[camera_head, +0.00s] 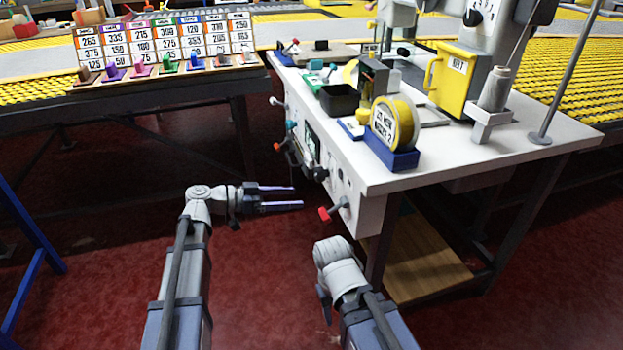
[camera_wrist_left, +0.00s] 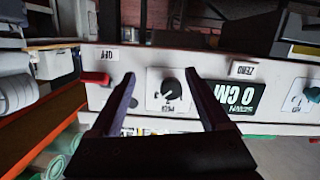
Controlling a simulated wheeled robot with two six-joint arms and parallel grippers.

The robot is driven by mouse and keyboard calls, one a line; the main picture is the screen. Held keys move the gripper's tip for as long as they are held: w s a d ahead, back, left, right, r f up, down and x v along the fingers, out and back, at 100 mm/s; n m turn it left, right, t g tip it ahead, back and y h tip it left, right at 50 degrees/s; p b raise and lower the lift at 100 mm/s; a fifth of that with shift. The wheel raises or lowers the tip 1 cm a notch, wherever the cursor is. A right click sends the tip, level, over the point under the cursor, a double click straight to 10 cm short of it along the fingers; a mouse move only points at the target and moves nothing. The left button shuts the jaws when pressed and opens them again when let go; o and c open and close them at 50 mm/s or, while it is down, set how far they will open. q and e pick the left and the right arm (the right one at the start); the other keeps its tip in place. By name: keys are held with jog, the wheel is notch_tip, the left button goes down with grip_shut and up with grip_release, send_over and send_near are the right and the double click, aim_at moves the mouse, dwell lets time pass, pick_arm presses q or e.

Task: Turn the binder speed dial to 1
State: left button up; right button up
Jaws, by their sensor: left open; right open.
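The binder's white front panel carries a black round dial (camera_wrist_left: 171,88) on a white plate with small tick marks. Its lettering is upside down and too small to read surely. In the head view a black knob (camera_head: 321,174) on the panel seems to be this dial. My left gripper (camera_head: 301,196) is open and empty, just left of the panel, its fingers pointing at it. In the left wrist view its fingertips (camera_wrist_left: 160,75) appear on either side of the dial, not closed on it. My right arm is bent at the lower middle; its fingers are hidden.
A red lever (camera_head: 331,213) juts from the panel beside an OFF label (camera_wrist_left: 109,55). A dark display (camera_wrist_left: 233,97) reads 0 CM SEWN, with a FEED label (camera_wrist_left: 243,69) nearby. Tape roll (camera_head: 395,125) and yellow box (camera_head: 460,75) stand on the bench.

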pick_arm(q)
jog(key=m+t+h, duration=0.1)
jog(key=m+h, duration=0.1)
send_near(315, 175)
jog(key=d, duration=0.1)
jog(key=shift+x, duration=4)
jog(key=shift+r, duration=0.1)
grip_shut()
